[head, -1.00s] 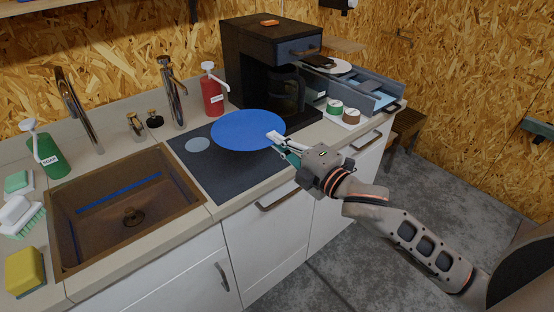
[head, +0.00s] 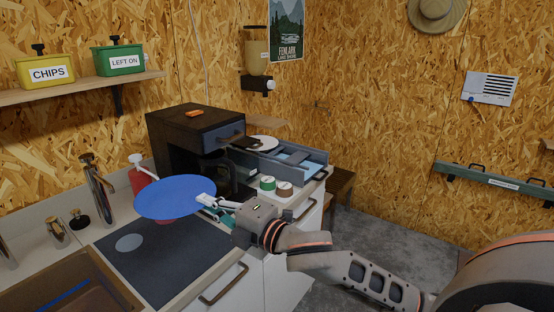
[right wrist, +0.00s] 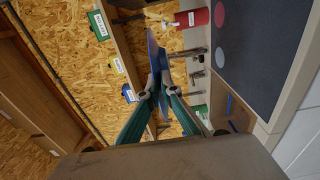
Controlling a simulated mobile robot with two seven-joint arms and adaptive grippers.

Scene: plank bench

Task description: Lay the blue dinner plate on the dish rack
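The blue dinner plate (head: 175,197) is held roughly level above the dark mat (head: 150,262) on the counter. My right gripper (head: 207,200) is shut on the plate's right rim. In the right wrist view the plate (right wrist: 154,55) shows edge-on between the fingertips (right wrist: 158,88). A slate-blue walled holder (head: 310,160) at the counter's far end looks like the dish rack; its inside is partly hidden by its near wall. The plate is apart from it, to its left. My left gripper is in no view.
A black coffee machine (head: 190,125) stands between the plate and the back wall. A red bottle (head: 139,178) is behind the plate. A white plate (head: 263,143) and green and brown tins (head: 268,184) are near the holder. The sink (head: 75,290) is at lower left.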

